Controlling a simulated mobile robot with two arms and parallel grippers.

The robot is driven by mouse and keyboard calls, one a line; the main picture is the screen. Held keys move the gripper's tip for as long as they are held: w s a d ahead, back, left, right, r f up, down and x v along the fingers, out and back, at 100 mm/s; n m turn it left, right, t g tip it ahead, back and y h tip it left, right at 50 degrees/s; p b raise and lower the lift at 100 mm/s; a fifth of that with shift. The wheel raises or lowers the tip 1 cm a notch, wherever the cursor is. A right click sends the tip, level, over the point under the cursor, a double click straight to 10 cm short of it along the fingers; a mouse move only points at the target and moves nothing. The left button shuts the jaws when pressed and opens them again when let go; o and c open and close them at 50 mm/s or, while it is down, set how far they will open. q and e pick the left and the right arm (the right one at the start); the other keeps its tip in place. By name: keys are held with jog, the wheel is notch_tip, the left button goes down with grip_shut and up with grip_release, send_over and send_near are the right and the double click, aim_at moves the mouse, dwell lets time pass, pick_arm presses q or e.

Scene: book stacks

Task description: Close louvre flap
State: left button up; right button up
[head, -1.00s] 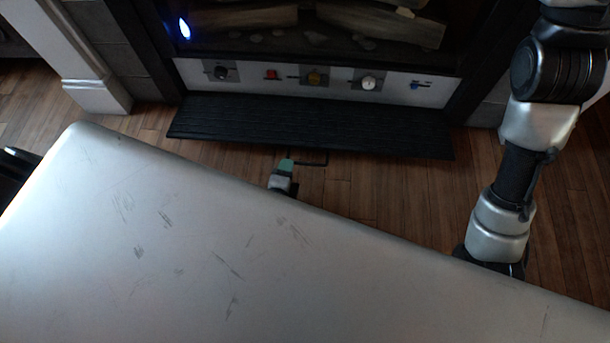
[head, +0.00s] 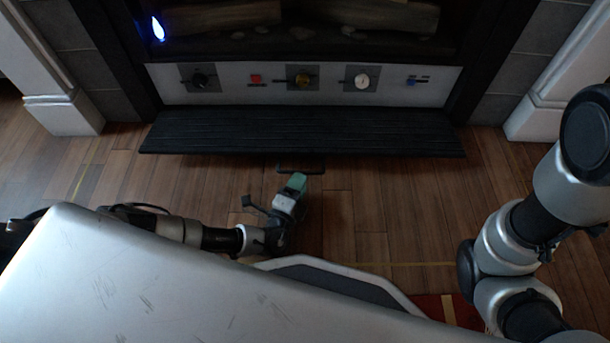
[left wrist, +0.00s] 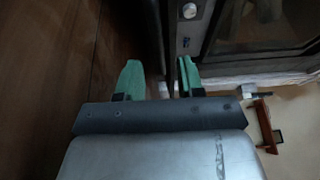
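The louvre flap (head: 303,132) is a dark, ribbed panel under the fireplace's control strip. It is open, tilted outward over the floor, with a dark bar handle (head: 300,169) at its front edge. My left gripper (head: 297,181) has green fingertips and is just in front of and below the flap, close to the handle. Contact is unclear. In the left wrist view the green fingers (left wrist: 160,78) stand apart, with the dark edge of the flap (left wrist: 154,35) seen between them. My right arm shows at the right, but its gripper is out of view.
The control strip (head: 303,84) carries several knobs and switches above the flap. White surround posts (head: 62,112) stand on both sides. The wooden floor (head: 380,215) in front is clear, with a red patch (head: 448,310) at lower right.

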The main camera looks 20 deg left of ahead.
aim_at(305, 171)
pick_arm(q)
jog(key=w, duration=0.2)
jog(key=w+b, duration=0.1)
jog(key=w, duration=0.1)
jog(key=shift+d+f, duration=0.1)
jog(key=shift+d, duration=0.1)
jog(key=shift+w+b, duration=0.3)
jog(key=shift+c, duration=0.2)
grip_shut()
